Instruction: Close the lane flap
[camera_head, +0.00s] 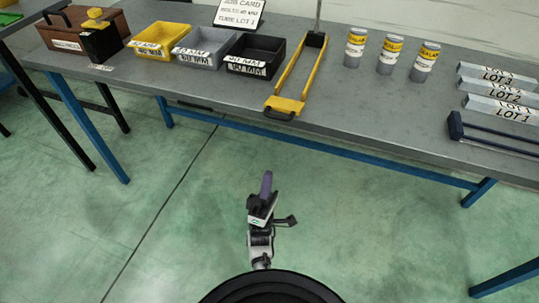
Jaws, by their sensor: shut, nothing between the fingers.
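A yellow lane (285,72) with two long rails runs from the back of the grey workbench to its front edge. At its front end is a yellow flap (284,105) with a dark handle (279,115) at the bench edge. The flap looks low and flat, but its exact angle is hard to tell from here. My gripper (266,180) is in front of the bench, above the green floor, below and apart from the flap in the picture. Its purple fingers are shut and empty.
The bench (340,112) carries yellow, grey and black bins (162,40) left of the lane, and a wooden box (70,28) farther left. Sealant cans (386,55), LOT bars (497,90) and a dark blue rail piece (455,126) are to the right. Floor before the bench is clear.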

